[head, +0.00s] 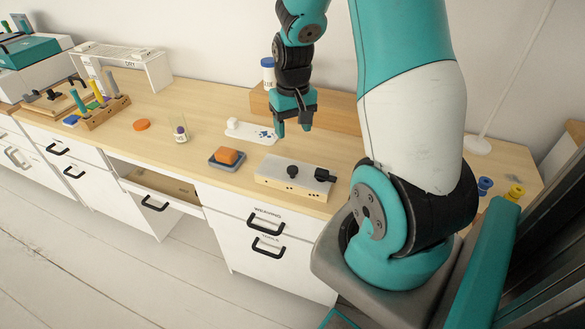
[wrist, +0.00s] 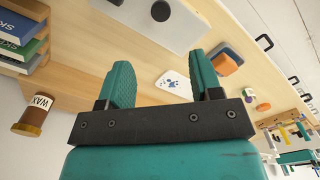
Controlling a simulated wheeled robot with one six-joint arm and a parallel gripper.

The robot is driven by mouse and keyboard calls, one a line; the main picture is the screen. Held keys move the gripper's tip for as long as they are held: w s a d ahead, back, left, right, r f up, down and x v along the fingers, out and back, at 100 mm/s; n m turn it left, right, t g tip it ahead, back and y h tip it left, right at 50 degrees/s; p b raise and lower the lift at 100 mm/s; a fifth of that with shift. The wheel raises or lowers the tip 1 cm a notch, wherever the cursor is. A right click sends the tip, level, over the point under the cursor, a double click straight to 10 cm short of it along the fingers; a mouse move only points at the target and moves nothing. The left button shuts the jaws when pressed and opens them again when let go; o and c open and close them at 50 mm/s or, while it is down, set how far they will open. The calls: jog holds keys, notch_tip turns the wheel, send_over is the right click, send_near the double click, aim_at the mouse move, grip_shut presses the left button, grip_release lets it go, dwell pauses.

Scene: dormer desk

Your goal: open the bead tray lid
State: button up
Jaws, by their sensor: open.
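A flat white piece with blue bead-like spots (head: 262,133) lies on the desk, with a small white block (head: 233,123) at its left end. It may be the bead tray, but I cannot tell its lid apart. In the wrist view the spotted piece (wrist: 177,82) shows between my fingers, partly hidden. A low white box with a black knob (head: 276,171) stands nearer the desk's front edge; its corner (wrist: 185,28) shows at the top of the wrist view. My gripper (head: 293,127) is open and empty above the desk, just right of the spotted piece, fingers pointing down.
An orange block (head: 227,155) sits in a dark grey dish (head: 218,163) left of the white box. A small jar (head: 180,135) and an orange disc (head: 141,125) are farther left. A wooden riser (head: 340,114) stands behind my gripper. A drawer (head: 160,187) is partly open.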

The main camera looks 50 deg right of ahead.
aim_at(292, 168)
notch_tip(292, 168, down, 13)
jog(key=shift+a+f, duration=0.1)
dwell(0.3)
grip_shut()
